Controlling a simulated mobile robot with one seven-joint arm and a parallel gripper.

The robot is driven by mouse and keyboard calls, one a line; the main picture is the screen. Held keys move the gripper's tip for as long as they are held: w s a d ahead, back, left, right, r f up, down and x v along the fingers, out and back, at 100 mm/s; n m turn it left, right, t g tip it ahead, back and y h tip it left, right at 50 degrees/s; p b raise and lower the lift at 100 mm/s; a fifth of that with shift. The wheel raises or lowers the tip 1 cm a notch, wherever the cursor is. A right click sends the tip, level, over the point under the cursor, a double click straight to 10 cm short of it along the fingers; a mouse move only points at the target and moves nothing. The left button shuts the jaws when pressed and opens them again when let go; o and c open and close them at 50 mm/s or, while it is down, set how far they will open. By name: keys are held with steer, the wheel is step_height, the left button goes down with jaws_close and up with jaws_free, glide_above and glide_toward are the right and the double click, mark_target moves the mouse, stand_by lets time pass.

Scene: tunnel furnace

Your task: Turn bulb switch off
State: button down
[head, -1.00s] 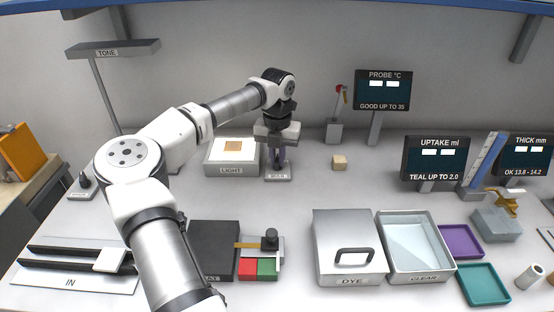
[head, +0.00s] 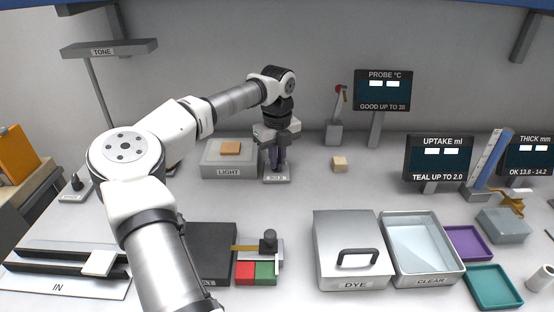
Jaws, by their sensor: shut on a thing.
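The bulb switch is a small grey base (head: 277,180) with a label, on the bench right of the light box. My gripper (head: 276,162) points down over it and is shut on the switch's upright part, which is mostly hidden between the fingers. The light box (head: 228,172), labelled LIGHT, has a grey, unlit top. A flat orange-brown square piece (head: 231,148) lies on that top.
A small tan block (head: 339,164) stands to the right of the switch. The PROBE display (head: 382,90) stands behind it. The DYE box (head: 350,245), lid on, and the open CLEAR tray (head: 460,268) are nearer. Bench between them and the switch is clear.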

stand_by(0.4)
steer(key=c, duration=1.5)
jaws_free()
step_height(320, 180, up, 14)
steer(key=shift+f+b, duration=0.1)
steer(key=shift+b, duration=0.5)
